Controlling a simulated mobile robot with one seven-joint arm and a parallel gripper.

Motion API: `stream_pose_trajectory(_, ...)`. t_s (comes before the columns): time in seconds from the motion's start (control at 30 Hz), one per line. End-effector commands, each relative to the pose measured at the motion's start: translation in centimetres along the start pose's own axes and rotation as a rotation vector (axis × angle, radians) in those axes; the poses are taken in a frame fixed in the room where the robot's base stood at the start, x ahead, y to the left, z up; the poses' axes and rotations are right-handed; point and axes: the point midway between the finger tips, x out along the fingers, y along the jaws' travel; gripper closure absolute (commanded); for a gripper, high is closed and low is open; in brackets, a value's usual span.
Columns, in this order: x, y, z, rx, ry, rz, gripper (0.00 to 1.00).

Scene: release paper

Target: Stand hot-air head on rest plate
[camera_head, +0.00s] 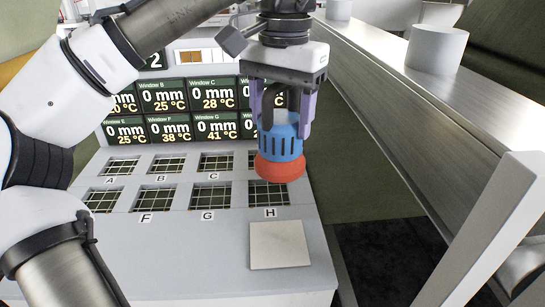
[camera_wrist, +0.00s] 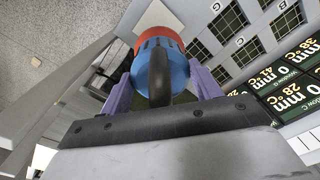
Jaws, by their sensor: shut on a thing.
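The hot-air head (camera_head: 281,143) is a blue slotted cylinder with a red rounded end and a dark handle on top. My gripper (camera_head: 281,112) has purple fingers shut on it and holds it upright, red end down, above the bench near window H. In the wrist view the hot-air head (camera_wrist: 161,68) shows between the purple fingers of my gripper (camera_wrist: 160,90). The rest plate (camera_head: 279,245) is a pale square on the bench top, below and in front of the held head. Nothing lies on the plate.
The grey bench (camera_head: 200,258) has two rows of gridded windows marked with letters. A display panel (camera_head: 185,108) with mm and °C readings stands behind them. To the right are a metal rail (camera_head: 470,95) and a white cylinder (camera_head: 436,48). The bench around the plate is clear.

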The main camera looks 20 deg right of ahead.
Motion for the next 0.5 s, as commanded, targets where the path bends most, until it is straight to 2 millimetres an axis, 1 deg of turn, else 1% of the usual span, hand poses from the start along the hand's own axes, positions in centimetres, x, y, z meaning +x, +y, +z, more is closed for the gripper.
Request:
stream_pose_trajectory(0.07, 1.0, 0.0, 0.0, 0.002, 0.001, 0.003, 1.00)
stream_pose_trajectory(0.17, 3.0, 0.1, 0.0, 0.004, 0.001, 0.005, 1.00)
stream_pose_trajectory(0.5, 10.6, 0.2, 0.0, 0.002, 0.001, 0.004, 1.00)
